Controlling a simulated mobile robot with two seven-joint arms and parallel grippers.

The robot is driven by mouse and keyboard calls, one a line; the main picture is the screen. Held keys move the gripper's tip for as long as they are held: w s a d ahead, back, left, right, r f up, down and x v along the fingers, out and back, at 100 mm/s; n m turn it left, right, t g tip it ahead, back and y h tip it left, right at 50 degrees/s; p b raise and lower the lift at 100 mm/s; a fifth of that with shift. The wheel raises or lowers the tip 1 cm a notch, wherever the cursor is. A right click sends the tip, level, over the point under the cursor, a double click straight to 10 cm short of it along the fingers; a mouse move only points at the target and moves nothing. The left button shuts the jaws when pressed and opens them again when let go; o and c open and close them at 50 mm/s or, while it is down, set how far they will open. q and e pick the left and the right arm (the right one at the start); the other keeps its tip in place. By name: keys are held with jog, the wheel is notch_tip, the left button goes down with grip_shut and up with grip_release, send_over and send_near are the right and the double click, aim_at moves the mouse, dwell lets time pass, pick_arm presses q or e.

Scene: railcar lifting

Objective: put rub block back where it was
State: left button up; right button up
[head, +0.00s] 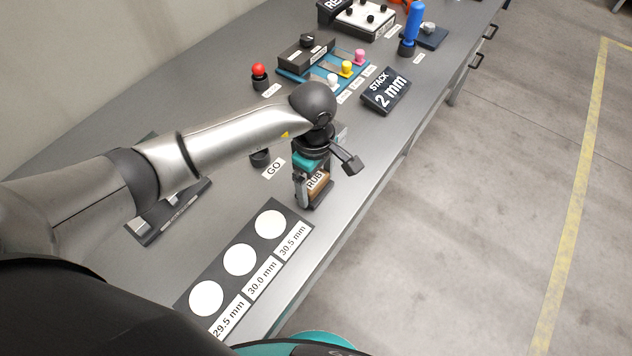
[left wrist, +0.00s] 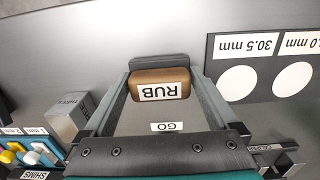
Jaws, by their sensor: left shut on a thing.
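The rub block (head: 319,187) is a brown block with a white RUB label. My left gripper (head: 314,190) points down over the near part of the bench with its fingers on both sides of the block. In the left wrist view the rub block (left wrist: 160,78) sits between the fingertips, and the left gripper (left wrist: 160,85) is shut on it. A dark piece (left wrist: 160,62) shows just beyond the block. I cannot tell whether the block touches the bench or what is under it. My right gripper is not in view.
A dark plate (head: 224,266) with white circles and millimetre labels lies on the bench, nearer than the block. A GO label (head: 273,167) is close left of the gripper. A STACK 2 mm sign (head: 386,91) and a red button (head: 259,72) stand farther back. The bench's right edge is near.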

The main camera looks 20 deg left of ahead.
aim_at(315, 181)
pick_arm(q)
jog(key=shift+f, duration=0.25)
jog(key=shift+f, duration=0.2)
jog(key=o, duration=1.1)
jog(key=shift+r, duration=0.15)
notch_tip(315, 181, up, 12)
jog(key=shift+a+r, duration=0.1)
